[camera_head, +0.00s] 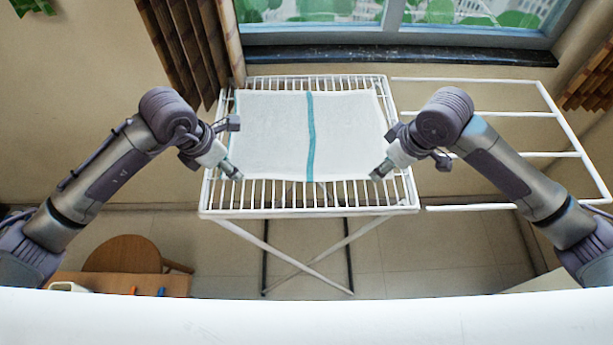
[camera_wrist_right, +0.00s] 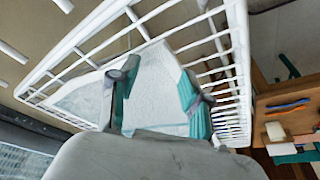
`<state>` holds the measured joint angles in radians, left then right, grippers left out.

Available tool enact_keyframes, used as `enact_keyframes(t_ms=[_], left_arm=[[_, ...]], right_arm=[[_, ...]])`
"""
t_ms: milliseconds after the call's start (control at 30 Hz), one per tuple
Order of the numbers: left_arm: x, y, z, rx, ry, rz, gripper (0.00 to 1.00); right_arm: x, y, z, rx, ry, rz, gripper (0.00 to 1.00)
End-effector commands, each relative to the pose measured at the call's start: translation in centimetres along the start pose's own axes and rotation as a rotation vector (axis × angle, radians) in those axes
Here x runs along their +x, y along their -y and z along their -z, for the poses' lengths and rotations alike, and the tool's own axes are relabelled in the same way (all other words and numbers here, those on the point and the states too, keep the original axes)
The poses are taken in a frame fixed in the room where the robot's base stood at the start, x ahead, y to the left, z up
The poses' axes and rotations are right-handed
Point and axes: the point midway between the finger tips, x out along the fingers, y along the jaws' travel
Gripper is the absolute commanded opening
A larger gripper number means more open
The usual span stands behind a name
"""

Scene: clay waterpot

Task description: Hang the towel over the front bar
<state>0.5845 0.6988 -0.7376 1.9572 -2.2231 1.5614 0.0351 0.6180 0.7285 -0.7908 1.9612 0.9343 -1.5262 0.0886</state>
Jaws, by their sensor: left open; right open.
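A white towel (camera_head: 270,135) with one teal stripe lies flat on top of the white wire drying rack (camera_head: 300,207). Its near edge lies a little behind the rack's front bar (camera_head: 310,214). My left gripper (camera_head: 235,175) is at the towel's near left corner, and my right gripper (camera_head: 379,174) is at its near right corner. Both grippers are open. In the right wrist view the towel (camera_wrist_right: 160,85) shows between the two spread fingers of my right gripper (camera_wrist_right: 155,92), with the rack bars around it. Whether the fingers touch the cloth is unclear.
An empty folding wing (camera_head: 480,114) of white bars extends to the right of the rack. A window sill (camera_head: 400,55) and curtains are behind. A wooden chair (camera_head: 122,254) and small table (camera_head: 120,280) stand at the front left. Floor shows below the rack.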

Motion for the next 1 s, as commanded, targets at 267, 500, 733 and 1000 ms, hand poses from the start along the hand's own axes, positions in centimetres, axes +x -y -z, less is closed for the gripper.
enact_keyframes(t_ms=[267,500,733,1000], left_arm=[[0.12,0.02,0.01,0.001,0.001,0.000,0.48],[0.57,0.02,0.14,0.001,0.001,0.001,0.44],[0.61,0.06,0.18,0.000,0.000,0.002,0.25],[0.72,0.09,0.23,0.000,-0.001,0.003,0.02]], right_arm=[[0.14,0.02,-0.03,0.000,0.000,0.000,0.48],[0.59,0.02,-0.17,0.000,0.000,0.000,0.44],[0.64,0.05,-0.22,0.000,0.002,0.001,0.25],[0.76,0.09,-0.29,0.000,0.004,0.002,0.02]])
